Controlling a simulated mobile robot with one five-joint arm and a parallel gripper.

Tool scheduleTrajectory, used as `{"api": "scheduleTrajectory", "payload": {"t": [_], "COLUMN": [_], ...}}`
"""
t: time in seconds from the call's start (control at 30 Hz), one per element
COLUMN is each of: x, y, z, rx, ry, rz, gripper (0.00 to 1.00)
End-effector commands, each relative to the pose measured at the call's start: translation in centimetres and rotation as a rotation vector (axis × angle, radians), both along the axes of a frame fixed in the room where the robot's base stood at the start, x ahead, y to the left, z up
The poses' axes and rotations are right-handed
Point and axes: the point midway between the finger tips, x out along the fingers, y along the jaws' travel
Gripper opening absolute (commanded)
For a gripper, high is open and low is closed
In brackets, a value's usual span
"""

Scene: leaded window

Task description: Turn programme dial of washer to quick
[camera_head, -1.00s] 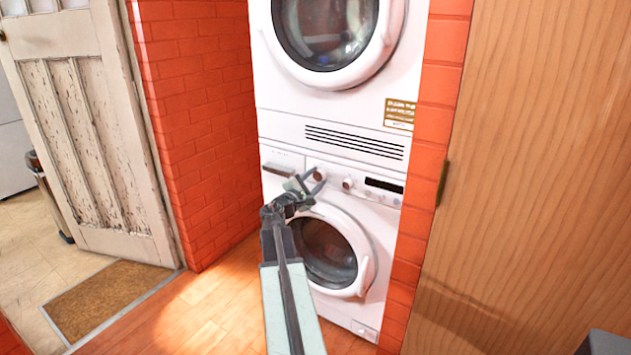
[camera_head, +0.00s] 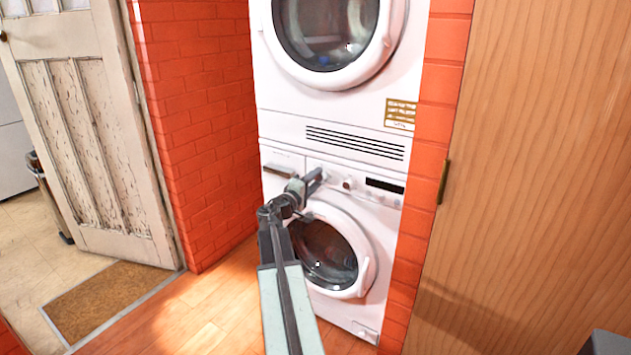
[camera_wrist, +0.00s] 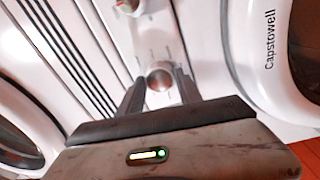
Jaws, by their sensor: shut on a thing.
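The white washer (camera_head: 372,230) is the lower of two stacked machines, with a round door below its control panel. My gripper (camera_head: 316,178) is at the left of the two knobs on that panel. In the wrist view the round silver programme dial (camera_wrist: 160,78) sits between my two fingers, which are shut on it. Small marks surround the dial, but they are too blurred to read, so its setting cannot be told.
A second knob (camera_head: 348,184) and a dark display (camera_head: 384,185) are to the right on the panel. A detergent drawer (camera_head: 280,168) is to the left. A brick wall (camera_head: 205,120) and a wooden door (camera_head: 530,150) flank the machines.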

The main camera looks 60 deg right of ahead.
Motion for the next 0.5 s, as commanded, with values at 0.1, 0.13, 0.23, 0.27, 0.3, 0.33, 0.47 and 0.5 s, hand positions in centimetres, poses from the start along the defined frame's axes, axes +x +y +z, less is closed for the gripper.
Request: {"api": "scheduleTrajectory", "payload": {"t": [0.1,0.13,0.23,0.27,0.3,0.33,0.47,0.5], "x": [0.01,0.01,0.0,0.0,0.0,0.0,0.0,0.0], "y": [0.09,0.09,0.09,0.09,0.1,0.1,0.1,0.1], "z": [-0.09,-0.09,-0.09,-0.09,-0.09,-0.09,-0.09,-0.09], "rx": [0.001,0.001,0.001,0.001,0.001,0.001,0.001,0.001], "ry": [-0.03,-0.035,-0.047,-0.049,-0.051,-0.051,-0.052,-0.052], "rz": [-0.001,0.0,-0.001,0.0,0.0,0.0,0.0,0.0], "gripper": [0.01,0.01,0.01,0.01,0.01,0.01,0.01,0.01]}}
